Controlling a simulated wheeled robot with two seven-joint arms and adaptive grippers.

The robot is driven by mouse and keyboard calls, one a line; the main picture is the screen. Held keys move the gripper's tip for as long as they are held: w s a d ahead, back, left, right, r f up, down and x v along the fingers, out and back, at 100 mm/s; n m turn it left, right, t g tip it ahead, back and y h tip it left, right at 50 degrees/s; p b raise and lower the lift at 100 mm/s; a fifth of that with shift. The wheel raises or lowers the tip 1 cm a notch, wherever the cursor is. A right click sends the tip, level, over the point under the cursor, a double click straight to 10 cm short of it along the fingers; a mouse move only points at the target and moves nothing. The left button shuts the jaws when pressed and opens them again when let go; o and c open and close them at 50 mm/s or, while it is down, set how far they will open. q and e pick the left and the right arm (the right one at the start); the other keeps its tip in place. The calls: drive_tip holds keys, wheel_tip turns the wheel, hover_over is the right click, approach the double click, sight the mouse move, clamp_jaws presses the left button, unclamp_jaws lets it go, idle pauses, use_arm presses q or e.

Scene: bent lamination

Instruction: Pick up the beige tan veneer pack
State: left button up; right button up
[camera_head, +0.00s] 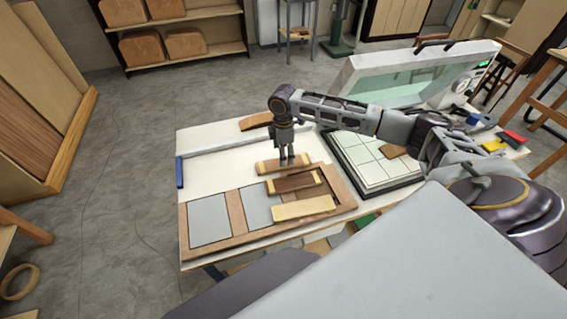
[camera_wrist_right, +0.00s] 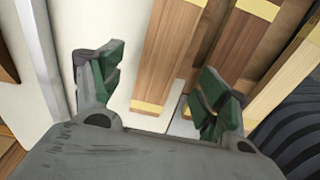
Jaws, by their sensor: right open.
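Three flat veneer packs lie side by side at the wooden tray (camera_head: 238,212). The farthest is a tan pack (camera_head: 268,167) with pale yellow end bands, the middle one is a darker brown pack (camera_head: 295,182), and the nearest is a pale cream pack (camera_head: 303,207). My right gripper (camera_head: 287,161) points down over the tan pack and hides part of it. In the wrist view the right gripper (camera_wrist_right: 155,85) is open, with the tan pack (camera_wrist_right: 170,55) showing between its green-padded fingers, nearer the right finger. Whether they touch is unclear. My left gripper is out of view.
Grey panels (camera_head: 209,220) fill the tray's left compartments. A curved wooden piece (camera_head: 256,121) lies at the table's back. A white-gridded press bed (camera_head: 370,157) with a raised lid (camera_head: 405,75) stands right, under my right arm. Bare white tabletop (camera_head: 215,160) lies left of the packs.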

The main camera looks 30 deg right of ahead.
drive_tip(key=shift+s+f+p, duration=0.1)
drive_tip(key=shift+f+p, duration=0.25)
drive_tip(key=shift+f, duration=1.9)
drive_tip(key=c, duration=1.2)
drive_tip(key=shift+o, duration=0.2)
drive_tip(key=shift+r, duration=0.1)
drive_tip(key=shift+r+b, duration=0.45)
drive_tip(key=shift+r, duration=4.5)
